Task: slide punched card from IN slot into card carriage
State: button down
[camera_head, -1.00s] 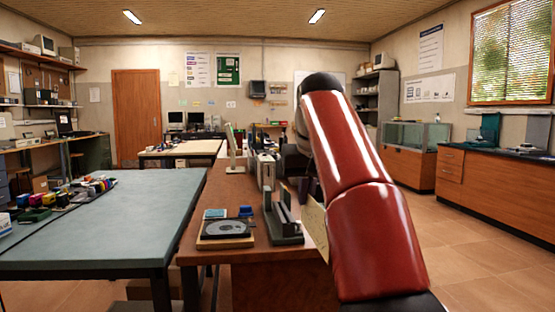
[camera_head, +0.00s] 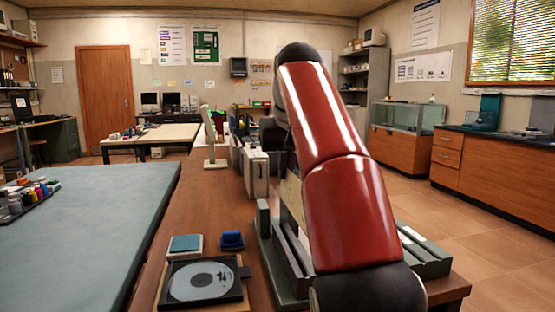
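My red arm (camera_head: 335,170) rises through the middle of the view, and my gripper is hidden behind it. A flat beige piece (camera_head: 290,196), which may be the punched card, shows just left of the arm above a grey-green device. What holds it is hidden. The grey-green device (camera_head: 268,258) has upright rails and stands on the brown bench (camera_head: 235,188). More grey-green rails (camera_head: 428,252) with a pale label show right of the arm. I cannot tell which part is the IN slot or the card carriage, as the arm covers the middle.
A disc in a black tray (camera_head: 203,282) lies at the bench front, with a teal pad (camera_head: 186,244) and a blue block (camera_head: 231,239) behind it. Boxy equipment (camera_head: 255,172) stands farther back. A grey-topped table (camera_head: 85,225) is on the left; open floor lies right.

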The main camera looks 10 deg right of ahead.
aim_at(286, 198)
jog(key=shift+w, duration=0.2)
jog(key=shift+f, duration=0.25)
jog(key=shift+s+f+b, duration=0.1)
jog(key=shift+f+b, duration=0.8)
jog(key=shift+f, duration=1.6)
jog(key=shift+s, duration=0.2)
jog(key=shift+f, duration=0.45)
jog(key=shift+f, duration=0.15)
jog(key=shift+f+b, duration=1.4)
jog(key=shift+f, duration=0.45)
